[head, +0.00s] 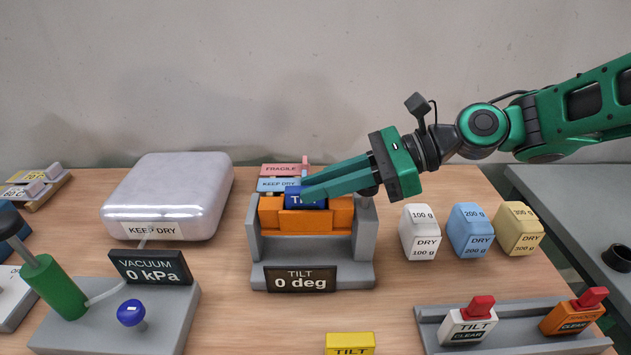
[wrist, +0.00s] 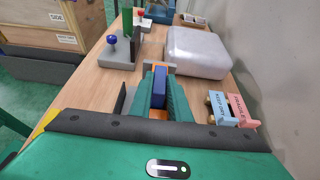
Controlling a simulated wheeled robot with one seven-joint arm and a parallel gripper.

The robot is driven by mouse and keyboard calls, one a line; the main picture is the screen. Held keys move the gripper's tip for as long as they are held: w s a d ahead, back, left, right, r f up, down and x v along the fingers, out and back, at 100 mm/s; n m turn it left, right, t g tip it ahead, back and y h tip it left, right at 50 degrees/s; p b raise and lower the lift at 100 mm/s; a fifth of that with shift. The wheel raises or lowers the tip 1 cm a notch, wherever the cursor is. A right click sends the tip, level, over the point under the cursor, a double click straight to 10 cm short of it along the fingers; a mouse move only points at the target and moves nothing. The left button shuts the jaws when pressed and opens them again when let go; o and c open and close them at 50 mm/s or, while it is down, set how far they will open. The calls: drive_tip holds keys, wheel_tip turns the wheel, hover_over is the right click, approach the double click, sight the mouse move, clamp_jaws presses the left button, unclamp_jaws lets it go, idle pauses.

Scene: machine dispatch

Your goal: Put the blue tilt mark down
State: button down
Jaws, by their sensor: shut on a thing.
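The blue tilt mark (head: 305,201) is a blue block with partly hidden white lettering. It is at the orange cradle (head: 338,218) of the grey tilt stand (head: 365,243), whose sign (head: 300,280) reads "TILT 0 deg". My gripper (head: 306,190) reaches in from the right and is shut on the blue mark. In the wrist view the blue mark (wrist: 159,85) shows between my green fingers. My fingers hide part of the block, and I cannot tell whether it rests on the cradle floor.
Behind the stand are pink FRAGILE (head: 281,169) and light-blue KEEP DRY (head: 277,184) tags. A silver case (head: 170,190) and a vacuum unit (head: 150,300) stand left. Three DRY weights, including a white one (head: 420,235), stand right. A yellow TILT block (head: 350,343) lies in front.

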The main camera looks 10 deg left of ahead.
drive_tip(key=c, duration=1.7)
unclamp_jaws()
drive_tip(key=shift+o, duration=0.2)
drive_tip(key=v, duration=1.2)
